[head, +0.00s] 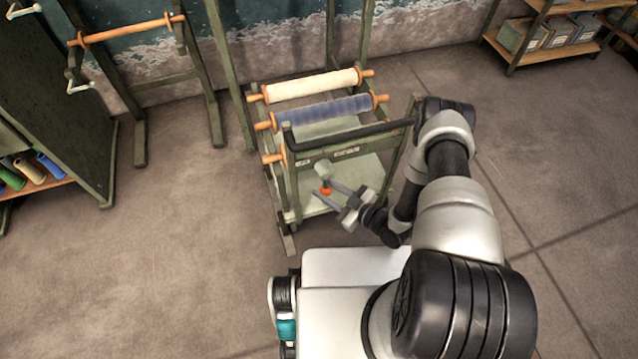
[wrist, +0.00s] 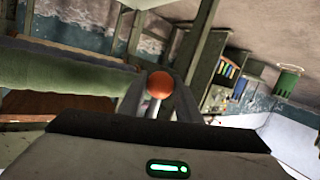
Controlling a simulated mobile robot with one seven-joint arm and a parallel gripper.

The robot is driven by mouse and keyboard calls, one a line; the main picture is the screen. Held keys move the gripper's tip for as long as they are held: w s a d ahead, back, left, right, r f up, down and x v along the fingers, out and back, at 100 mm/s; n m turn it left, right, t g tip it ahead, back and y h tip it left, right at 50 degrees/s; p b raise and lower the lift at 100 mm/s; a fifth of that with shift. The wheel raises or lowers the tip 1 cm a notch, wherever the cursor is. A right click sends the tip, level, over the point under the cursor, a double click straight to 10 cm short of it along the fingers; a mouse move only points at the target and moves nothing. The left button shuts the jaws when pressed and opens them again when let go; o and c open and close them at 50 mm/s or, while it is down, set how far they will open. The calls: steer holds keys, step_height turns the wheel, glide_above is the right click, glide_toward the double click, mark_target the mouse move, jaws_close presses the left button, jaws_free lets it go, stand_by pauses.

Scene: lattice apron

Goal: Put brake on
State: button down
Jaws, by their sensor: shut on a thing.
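The brake lever has an orange knob (head: 326,190) low on the near side of a green-framed cart (head: 296,196). In the wrist view the round orange knob (wrist: 159,84) tops a thin grey rod (wrist: 153,108) between my two fingers. My gripper (head: 323,188) reaches in from the right, its fingers on either side of the lever, and is shut on it. The fingers partly hide the rod's lower part. A pale round piece (head: 322,170) sits just above the knob in the head view.
The cart carries a cream roll (head: 310,86) and a blue roll (head: 325,112) on wooden rods, with a black handle bar (head: 350,137) above my gripper. A rack (head: 130,33) stands behind left, a shelf (head: 545,45) far right.

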steer(key=shift+w+d+r+n+g+h+p, duration=0.15)
steer(key=shift+w+d+r+n+h+p, duration=0.05)
steer(key=shift+d+n+h+p, duration=0.6)
steer(key=shift+w+d+r+n+g+h+p, duration=0.15)
steer(key=shift+d+n+h+p, duration=0.4)
steer(key=shift+d, duration=0.35)
steer(key=c, duration=1.3)
jaws_free()
steer(key=shift+d+r, duration=0.15)
